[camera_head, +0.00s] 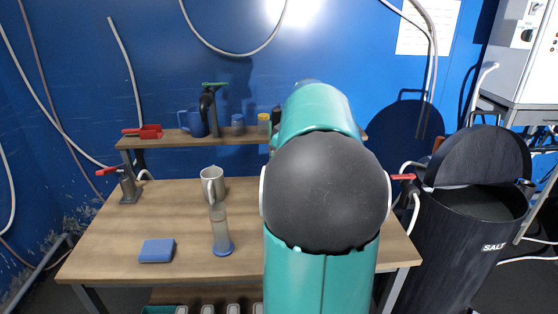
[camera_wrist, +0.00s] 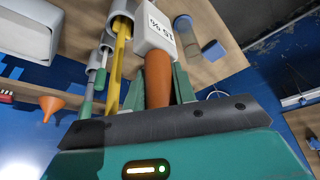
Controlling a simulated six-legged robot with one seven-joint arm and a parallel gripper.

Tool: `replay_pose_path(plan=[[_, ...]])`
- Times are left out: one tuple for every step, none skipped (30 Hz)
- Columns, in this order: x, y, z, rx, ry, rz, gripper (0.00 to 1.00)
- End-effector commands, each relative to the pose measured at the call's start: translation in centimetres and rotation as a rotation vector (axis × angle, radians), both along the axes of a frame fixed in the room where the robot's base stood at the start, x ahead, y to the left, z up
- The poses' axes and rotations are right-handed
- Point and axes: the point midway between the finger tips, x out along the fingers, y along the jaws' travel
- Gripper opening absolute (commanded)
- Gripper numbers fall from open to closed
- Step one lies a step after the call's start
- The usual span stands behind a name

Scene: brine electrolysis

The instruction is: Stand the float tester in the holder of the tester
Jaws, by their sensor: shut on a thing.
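In the wrist view my gripper (camera_wrist: 158,82) is shut on an orange, handle-like part (camera_wrist: 158,78), with a green finger on each side. A white block (camera_wrist: 155,35) marked with a percent figure adjoins its far end; I take the two as the float tester. Grey tube holders (camera_wrist: 92,70) stand in a row to the left, with a yellow rod (camera_wrist: 117,60) and a green-ended rod in them. I cannot tell which is the tester's holder, or whether the held piece touches one. In the head view my arm hides the gripper and its load.
The wooden table (camera_head: 120,220) carries a clear cylinder with a blue base (camera_head: 221,235), a grey mug (camera_head: 212,184) and a blue block (camera_head: 157,250). A shelf (camera_head: 170,140) stands behind it. A dark salt bin (camera_head: 455,240) is at the right. An orange funnel (camera_wrist: 51,104) shows in the wrist view.

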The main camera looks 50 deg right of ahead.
Motion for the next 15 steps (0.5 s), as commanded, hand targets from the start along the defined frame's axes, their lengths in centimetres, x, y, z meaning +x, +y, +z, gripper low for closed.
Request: replay_pose_path(plan=[[0.01, 0.0, 0.04, -0.001, -0.001, 0.0, 0.0], [0.02, 0.0, 0.04, -0.001, -0.001, 0.0, 0.0], [0.02, 0.0, 0.04, -0.001, -0.001, 0.0, 0.0], [0.02, 0.0, 0.04, -0.001, -0.001, 0.0, 0.32], [0.02, 0.0, 0.04, -0.001, -0.001, 0.0, 0.38], [0.02, 0.0, 0.04, 0.0, -0.001, 0.0, 0.46], [0.02, 0.0, 0.04, 0.0, -0.001, 0.0, 0.52], [0.02, 0.0, 0.04, 0.0, -0.001, 0.0, 0.52], [0.02, 0.0, 0.03, 0.0, 0.0, 0.0, 0.52], [0.02, 0.0, 0.03, 0.0, 0.0, 0.0, 0.52], [0.02, 0.0, 0.03, 0.0, 0.0, 0.0, 0.52], [0.01, 0.0, 0.03, 0.0, 0.0, 0.0, 0.52], [0.01, 0.0, 0.03, 0.0, 0.0, 0.0, 0.52], [0.01, 0.01, -0.02, 0.0, 0.0, 0.0, 0.52], [0.0, 0.01, 0.01, 0.0, 0.0, 0.0, 0.52]])
